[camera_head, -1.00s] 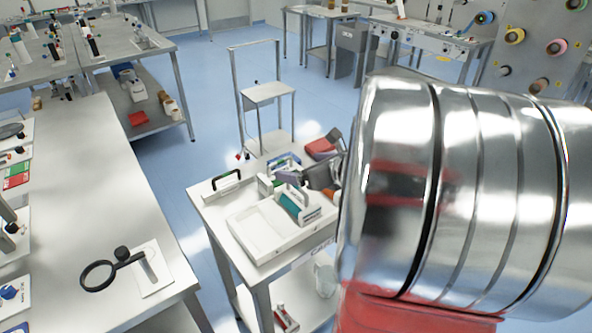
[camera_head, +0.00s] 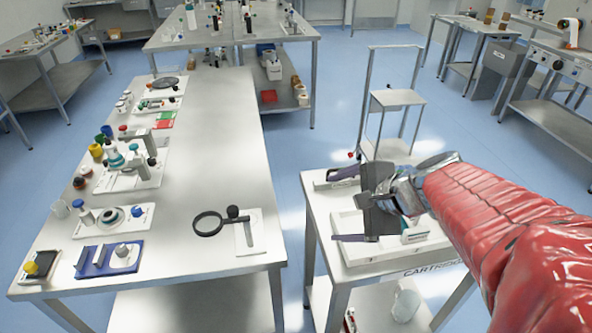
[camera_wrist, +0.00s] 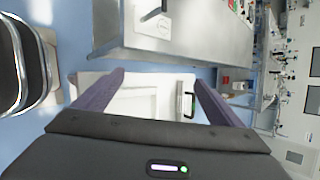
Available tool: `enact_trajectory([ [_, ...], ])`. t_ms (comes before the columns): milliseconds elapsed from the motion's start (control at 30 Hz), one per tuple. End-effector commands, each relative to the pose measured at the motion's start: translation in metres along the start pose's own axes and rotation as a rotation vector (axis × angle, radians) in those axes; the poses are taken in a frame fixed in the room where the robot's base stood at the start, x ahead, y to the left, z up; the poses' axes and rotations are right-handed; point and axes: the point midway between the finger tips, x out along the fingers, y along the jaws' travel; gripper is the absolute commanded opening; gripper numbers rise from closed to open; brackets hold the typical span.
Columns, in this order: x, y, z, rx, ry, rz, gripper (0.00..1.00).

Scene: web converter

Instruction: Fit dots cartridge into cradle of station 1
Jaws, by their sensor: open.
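My gripper (camera_head: 340,207) is open above the cartridge cart (camera_head: 318,205), its fingers reaching left over the white tray (camera_head: 372,254). In the wrist view, my gripper (camera_wrist: 160,82) has both purple fingers apart with nothing between them but the pale tray below. I cannot tell which cartridge bears dots, nor make out the cradle of station 1.
A long steel bench (camera_head: 215,130) stands left of the cart, with instruments on boards and a magnifier (camera_head: 208,224) near its right edge. A floor gap separates bench and cart. A steel stand (camera_head: 395,100) rises behind the cart. Machine tables stand at the far right.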

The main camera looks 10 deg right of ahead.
Motion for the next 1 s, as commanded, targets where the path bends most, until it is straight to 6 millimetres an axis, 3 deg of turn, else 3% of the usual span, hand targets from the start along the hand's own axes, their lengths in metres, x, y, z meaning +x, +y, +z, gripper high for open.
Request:
enact_trajectory([
  [33, -0.002, 0.009, 0.017, -0.131, -0.002, 0.035, 0.90],
  [200, -0.012, 0.041, 0.049, -0.561, 0.008, 0.153, 0.90],
  [400, -0.032, 0.071, 0.068, -1.061, 0.032, 0.271, 0.90],
  [600, -0.054, 0.086, 0.072, -1.504, 0.076, 0.367, 0.90],
  [767, -0.064, 0.088, 0.070, -1.674, 0.103, 0.406, 0.90],
  [1000, -0.065, 0.088, 0.069, -1.694, 0.107, 0.413, 0.90],
])
